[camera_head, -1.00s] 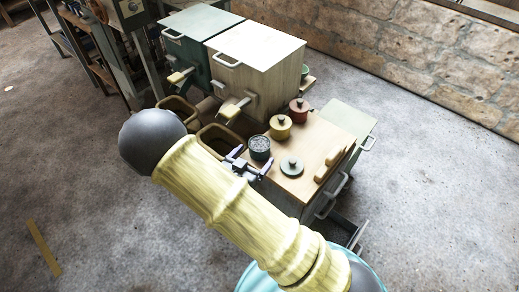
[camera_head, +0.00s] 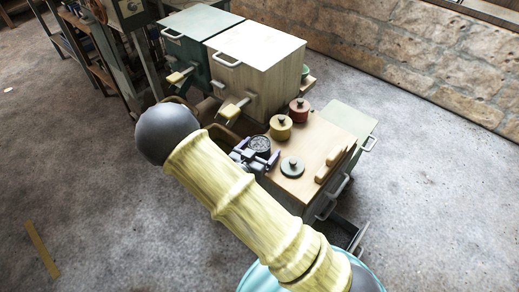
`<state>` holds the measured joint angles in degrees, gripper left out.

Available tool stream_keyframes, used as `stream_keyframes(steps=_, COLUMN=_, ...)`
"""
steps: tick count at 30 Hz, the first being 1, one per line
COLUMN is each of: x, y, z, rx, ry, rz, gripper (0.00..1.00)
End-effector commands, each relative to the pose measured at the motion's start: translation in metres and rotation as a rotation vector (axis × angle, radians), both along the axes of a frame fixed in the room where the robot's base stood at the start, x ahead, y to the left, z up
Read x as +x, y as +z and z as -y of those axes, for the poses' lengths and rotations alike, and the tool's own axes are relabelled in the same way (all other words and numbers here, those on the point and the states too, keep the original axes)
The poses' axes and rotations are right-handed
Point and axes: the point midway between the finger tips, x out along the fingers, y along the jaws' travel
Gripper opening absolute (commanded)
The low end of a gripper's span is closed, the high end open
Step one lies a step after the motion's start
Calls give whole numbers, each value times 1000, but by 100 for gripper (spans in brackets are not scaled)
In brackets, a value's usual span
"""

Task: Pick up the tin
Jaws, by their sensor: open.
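An open dark grey-blue tin (camera_head: 261,144) with grainy contents stands at the left edge of the wooden bench top. My gripper (camera_head: 256,156) is open and close against the tin's near side, with its fingers apart to either side of it. The fingers partly hide the tin's lower body. I cannot tell whether they touch it. A loose blue-green lid (camera_head: 292,167) with a knob lies just right of the tin. A yellow lidded tin (camera_head: 280,127) and a red lidded tin (camera_head: 299,110) stand behind it.
Two large boxes with handles, one cream (camera_head: 255,62) and one dark green (camera_head: 190,50), stand behind the bench top (camera_head: 318,140). Pale wooden bars (camera_head: 330,164) lie at its right. A bin (camera_head: 222,137) sits left of it, partly hidden by my arm.

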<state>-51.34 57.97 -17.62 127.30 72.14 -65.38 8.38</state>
Motion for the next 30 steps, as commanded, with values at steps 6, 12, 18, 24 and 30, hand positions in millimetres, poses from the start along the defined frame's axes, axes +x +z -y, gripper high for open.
stream_keyframes(steps=6, x=0, y=0, z=0, rx=0, ry=0, rz=0, gripper=58)
stream_keyframes(steps=12, x=0, y=0, z=0, rx=0, ry=0, rz=1, gripper=31)
stream_keyframes(steps=18, x=0, y=3, z=0, rx=0, ry=0, rz=1, gripper=31)
stream_keyframes(steps=24, x=0, y=25, z=0, rx=3, ry=-1, rz=4, gripper=31)
stream_keyframes(steps=30, x=0, y=66, z=-1, rx=5, ry=-1, rz=5, gripper=31)
